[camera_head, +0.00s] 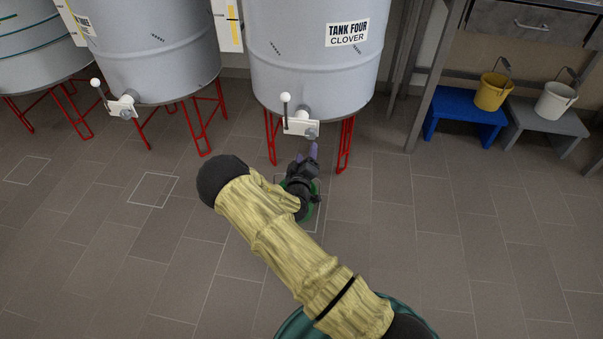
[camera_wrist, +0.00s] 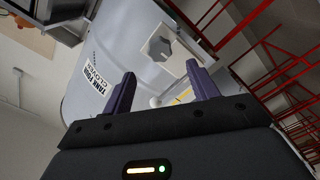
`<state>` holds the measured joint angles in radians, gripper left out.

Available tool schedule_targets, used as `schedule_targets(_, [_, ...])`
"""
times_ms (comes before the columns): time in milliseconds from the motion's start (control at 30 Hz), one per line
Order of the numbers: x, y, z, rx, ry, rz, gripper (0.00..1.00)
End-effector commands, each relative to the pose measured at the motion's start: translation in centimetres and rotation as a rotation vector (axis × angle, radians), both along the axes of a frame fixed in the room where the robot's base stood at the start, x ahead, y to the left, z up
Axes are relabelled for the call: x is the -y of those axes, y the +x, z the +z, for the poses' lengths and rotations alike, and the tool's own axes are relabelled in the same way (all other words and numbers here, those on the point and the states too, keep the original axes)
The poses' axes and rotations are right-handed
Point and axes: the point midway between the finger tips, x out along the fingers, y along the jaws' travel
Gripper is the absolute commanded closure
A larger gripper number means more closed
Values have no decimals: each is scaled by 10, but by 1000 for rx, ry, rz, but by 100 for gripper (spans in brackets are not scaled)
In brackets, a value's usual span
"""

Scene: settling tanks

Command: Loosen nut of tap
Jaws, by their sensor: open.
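Tank four (camera_head: 310,60), a grey drum labelled "TANK FOUR CLOVER", stands on red legs. Its tap (camera_head: 297,126) has a pale plate, an upright white-knobbed lever and a grey nut (camera_head: 312,133) at the front right. In the wrist view the grey hexagonal nut (camera_wrist: 160,47) sits on the pale plate (camera_wrist: 183,42), above and beyond the fingertips. My gripper (camera_head: 308,152) is just below and in front of the tap. Its two purple fingers stand apart with nothing held between them, as the wrist view of my gripper (camera_wrist: 162,85) shows. The nut is apart from the fingers.
A green round object (camera_head: 313,208) on the floor is mostly hidden under my arm. Another tank with a tap (camera_head: 122,106) stands to the left. A blue stool (camera_head: 460,110) with a yellow bucket (camera_head: 493,91) and a grey stool with a white bucket (camera_head: 556,100) stand right. Floor is clear between.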

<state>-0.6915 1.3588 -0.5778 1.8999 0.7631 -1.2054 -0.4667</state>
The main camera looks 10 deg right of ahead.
Motion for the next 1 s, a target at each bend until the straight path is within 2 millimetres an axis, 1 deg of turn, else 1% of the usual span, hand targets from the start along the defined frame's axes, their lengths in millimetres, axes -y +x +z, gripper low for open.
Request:
schedule_targets(33, [-4,-11,3,-4,-2,0,41])
schedule_targets(300, [-21,-62,2,-6,-3,2,41])
schedule_targets(400, [-25,-77,1,-5,-2,2,41])
schedule_targets(500, [-29,-87,1,-3,-1,0,41])
schedule_targets(633, [-30,-92,0,-2,-1,0,41])
schedule_targets(1000, [-30,-92,-1,-2,-1,0,41])
